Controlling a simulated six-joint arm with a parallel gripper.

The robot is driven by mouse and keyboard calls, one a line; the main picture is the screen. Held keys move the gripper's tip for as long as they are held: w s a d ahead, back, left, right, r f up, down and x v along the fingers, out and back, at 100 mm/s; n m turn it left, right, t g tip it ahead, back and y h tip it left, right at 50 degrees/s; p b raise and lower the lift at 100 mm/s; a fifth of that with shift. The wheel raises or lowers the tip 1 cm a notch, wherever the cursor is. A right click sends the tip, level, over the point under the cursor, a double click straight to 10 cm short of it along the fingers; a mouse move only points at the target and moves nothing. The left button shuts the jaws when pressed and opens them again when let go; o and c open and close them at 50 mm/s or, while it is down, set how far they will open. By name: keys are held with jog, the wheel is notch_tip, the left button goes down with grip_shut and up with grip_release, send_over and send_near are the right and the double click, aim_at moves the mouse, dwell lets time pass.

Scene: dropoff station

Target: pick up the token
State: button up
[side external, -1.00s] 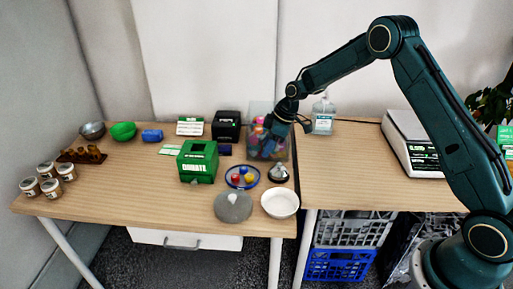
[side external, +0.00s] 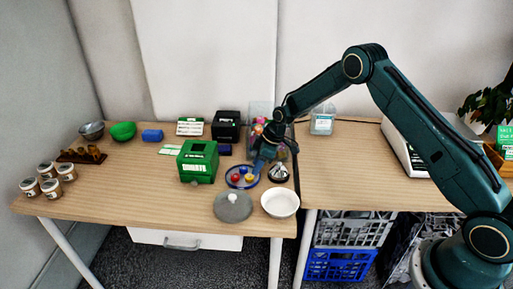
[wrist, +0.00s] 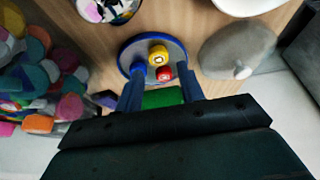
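The round tokens sit on a small blue-rimmed dish (side external: 230,184) on the left table. A red token (side external: 236,178) and a yellow token (side external: 249,177) show clearly, and in the wrist view the yellow token (wrist: 158,55) and red token (wrist: 165,74) lie just beyond my fingertips. A blue token is hard to tell from my blue fingers. My gripper (side external: 258,166) points down at the dish's back right side. In the wrist view my gripper (wrist: 163,80) has its fingers apart, with green showing between them; nothing is clearly held.
A clear bin of colourful pieces (wrist: 40,80) stands close behind my gripper.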

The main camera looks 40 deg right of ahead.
aim_at(250, 176)
jog(key=shift+x, duration=2.6)
jog(key=shift+w+d, duration=0.1)
jog(key=c, duration=0.7)
jog(key=shift+c, duration=0.2)
jog(key=shift+r, duration=0.15)
notch_tip(250, 176, up, 20)
